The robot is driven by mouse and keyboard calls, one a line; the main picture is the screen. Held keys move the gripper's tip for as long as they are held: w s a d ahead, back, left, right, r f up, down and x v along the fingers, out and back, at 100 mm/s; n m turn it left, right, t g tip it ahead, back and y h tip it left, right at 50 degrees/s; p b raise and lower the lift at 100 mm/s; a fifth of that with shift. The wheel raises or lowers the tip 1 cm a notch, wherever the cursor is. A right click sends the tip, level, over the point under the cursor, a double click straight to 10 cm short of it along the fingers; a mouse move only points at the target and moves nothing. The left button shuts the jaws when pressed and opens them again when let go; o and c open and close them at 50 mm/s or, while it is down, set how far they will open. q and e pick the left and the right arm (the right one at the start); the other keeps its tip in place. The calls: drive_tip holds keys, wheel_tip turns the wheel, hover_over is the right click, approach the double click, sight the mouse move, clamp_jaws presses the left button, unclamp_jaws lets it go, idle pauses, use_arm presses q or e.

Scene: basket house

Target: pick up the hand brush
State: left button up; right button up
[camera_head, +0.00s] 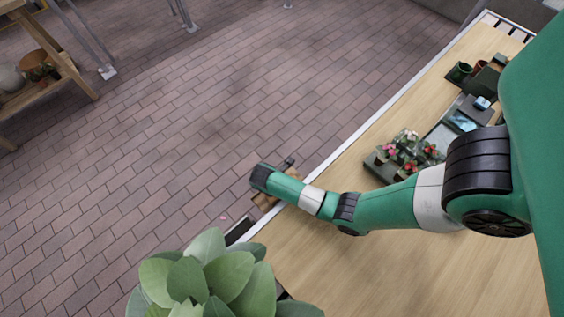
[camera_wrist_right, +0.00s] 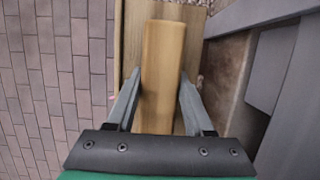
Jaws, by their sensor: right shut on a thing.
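The hand brush (camera_wrist_right: 163,60) shows in the right wrist view as a long light-wood handle running away from me. My right gripper (camera_wrist_right: 158,95) is shut on it, with one grey finger on each side of the wood. The bristles are not visible. In the head view my right arm reaches left across the table to its far edge. There my wrist hides most of the gripper, and small brown wooden parts (camera_head: 263,202) show beside it; I cannot tell which of them is the brush. My left gripper is not in view.
A wooden table (camera_head: 385,260) carries flower pots in a tray (camera_head: 378,167) and dark containers (camera_head: 487,82). A leafy plant (camera_head: 205,275) stands at the bottom. A wooden shelf (camera_head: 45,95) is at upper left. The brick floor (camera_head: 190,130) is largely clear.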

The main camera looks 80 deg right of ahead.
clamp_jaws()
wheel_tip(320, 180, up, 10)
drive_tip(key=p, duration=0.6)
drive_tip(key=shift+w+f, duration=0.1)
drive_tip(key=shift+f, duration=0.15)
drive_tip(key=shift+r, duration=0.25)
